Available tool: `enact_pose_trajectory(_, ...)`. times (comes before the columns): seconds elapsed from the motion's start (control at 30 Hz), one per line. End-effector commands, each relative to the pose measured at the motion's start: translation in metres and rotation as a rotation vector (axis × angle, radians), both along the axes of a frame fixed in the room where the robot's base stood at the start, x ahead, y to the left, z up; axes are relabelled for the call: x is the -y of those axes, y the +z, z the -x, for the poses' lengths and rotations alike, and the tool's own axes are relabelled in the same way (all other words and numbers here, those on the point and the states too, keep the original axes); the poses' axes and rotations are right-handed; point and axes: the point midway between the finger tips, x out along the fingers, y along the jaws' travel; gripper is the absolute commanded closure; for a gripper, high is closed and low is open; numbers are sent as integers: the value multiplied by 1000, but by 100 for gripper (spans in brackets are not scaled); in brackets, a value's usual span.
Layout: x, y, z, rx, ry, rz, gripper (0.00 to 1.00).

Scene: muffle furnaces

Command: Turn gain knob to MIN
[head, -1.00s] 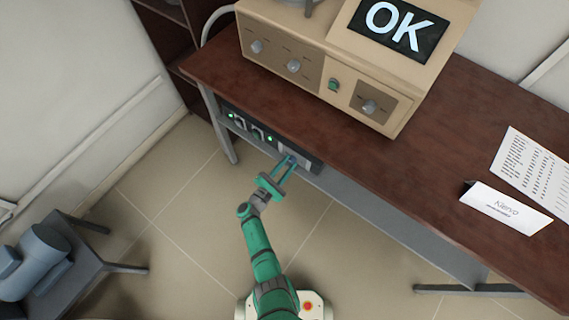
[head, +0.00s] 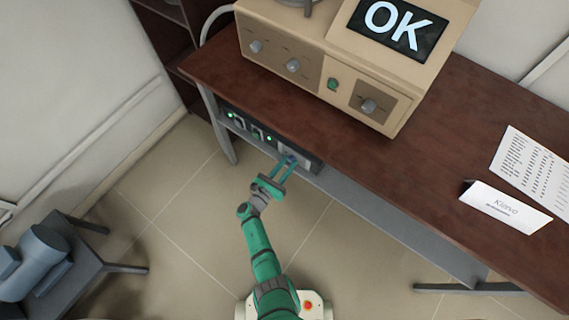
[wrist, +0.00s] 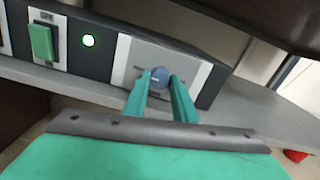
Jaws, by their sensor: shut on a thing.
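A dark control box (head: 254,133) sits on the shelf under the table's front edge. In the wrist view, a blue-grey round knob (wrist: 160,76) stands on the light grey panel (wrist: 131,54) at the box's right end. My gripper (wrist: 160,82) is shut on this knob, one green finger on each side. In the head view my gripper (head: 286,163) reaches the right end of the box and hides the knob partly. The labels beside the knob are too small to read.
A beige unit (head: 329,82) with several knobs and an "OK" screen (head: 396,27) stands on the brown table (head: 440,150). A green switch (wrist: 41,42) and lit green lamp (wrist: 88,40) sit left of the panel. A grey stool (head: 75,262) stands at lower left.

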Motion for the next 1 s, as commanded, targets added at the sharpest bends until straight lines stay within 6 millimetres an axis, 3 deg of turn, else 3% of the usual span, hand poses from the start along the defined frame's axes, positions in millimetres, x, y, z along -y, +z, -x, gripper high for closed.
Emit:
enact_pose_trajectory(0.03, -9, 5, -5, 0, 20, 14, 98)
enact_pose_trajectory(0.63, -9, 5, -5, -20, 21, 41, 98)
enact_pose_trajectory(0.67, -9, 5, -5, -20, 21, 41, 68)
enact_pose_trajectory(0.7, -9, 5, -5, -20, 20, 41, 59)
enact_pose_trajectory(1.0, -4, 2, -2, -25, 8, 40, 57)
